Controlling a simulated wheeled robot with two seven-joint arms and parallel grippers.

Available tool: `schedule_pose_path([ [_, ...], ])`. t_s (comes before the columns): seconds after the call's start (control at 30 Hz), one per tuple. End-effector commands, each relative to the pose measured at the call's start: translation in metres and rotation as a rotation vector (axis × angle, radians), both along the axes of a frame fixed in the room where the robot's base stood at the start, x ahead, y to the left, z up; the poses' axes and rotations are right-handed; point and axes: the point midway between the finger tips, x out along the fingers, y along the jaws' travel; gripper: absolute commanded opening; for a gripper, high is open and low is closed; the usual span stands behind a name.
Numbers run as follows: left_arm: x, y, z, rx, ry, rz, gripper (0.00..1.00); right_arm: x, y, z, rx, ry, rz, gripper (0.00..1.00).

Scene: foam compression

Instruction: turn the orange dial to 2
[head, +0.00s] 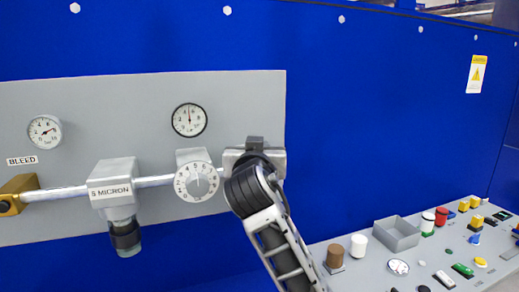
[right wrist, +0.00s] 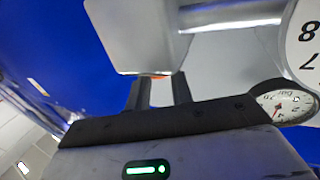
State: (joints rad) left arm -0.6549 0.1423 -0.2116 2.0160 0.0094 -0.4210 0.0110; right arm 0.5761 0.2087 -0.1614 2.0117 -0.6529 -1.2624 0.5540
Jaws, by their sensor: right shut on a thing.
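The orange dial shows only as a thin orange sliver (right wrist: 158,76) between my right gripper's fingers in the right wrist view, under a grey metal block (right wrist: 135,35). My right gripper (right wrist: 159,88) is shut on it. In the head view my right arm comes up from below and covers the front of the grey block (head: 277,163) at the right end of the pipe, so the dial and its setting are hidden there. My left gripper is in neither view.
Left of my right wrist is a white numbered dial (head: 196,182), under a round gauge (head: 189,120). Further left are a 5 MICRON filter (head: 111,182) and another gauge (head: 44,132). A control desk (head: 420,262) with buttons and a grey tray (head: 397,234) lies at lower right.

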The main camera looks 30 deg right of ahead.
Motion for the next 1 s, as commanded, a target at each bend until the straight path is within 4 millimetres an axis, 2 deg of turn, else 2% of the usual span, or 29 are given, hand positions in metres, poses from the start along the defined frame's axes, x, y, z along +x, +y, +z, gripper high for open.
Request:
schedule_pose_path([
  [0.33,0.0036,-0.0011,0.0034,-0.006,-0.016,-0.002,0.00,0.0026,0.0031,-0.0026,0.001,0.005,-0.123,0.00],
  [0.83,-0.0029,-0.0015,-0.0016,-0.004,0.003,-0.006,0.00,0.0027,0.0024,-0.0024,-0.001,0.006,-0.141,0.00],
  [0.87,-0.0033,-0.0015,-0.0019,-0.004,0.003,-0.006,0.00,0.0027,0.0024,-0.0024,-0.001,0.006,-0.141,0.28],
  [0.9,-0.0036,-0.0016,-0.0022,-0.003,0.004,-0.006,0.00,0.0027,0.0023,-0.0024,-0.001,0.006,-0.141,0.39],
  [0.93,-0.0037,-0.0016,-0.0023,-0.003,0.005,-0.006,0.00,0.0026,0.0023,-0.0023,-0.001,0.005,-0.141,0.44],
  [1.0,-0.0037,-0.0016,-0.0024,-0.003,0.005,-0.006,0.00,0.0026,0.0022,-0.0019,-0.001,0.004,-0.141,0.44],
])
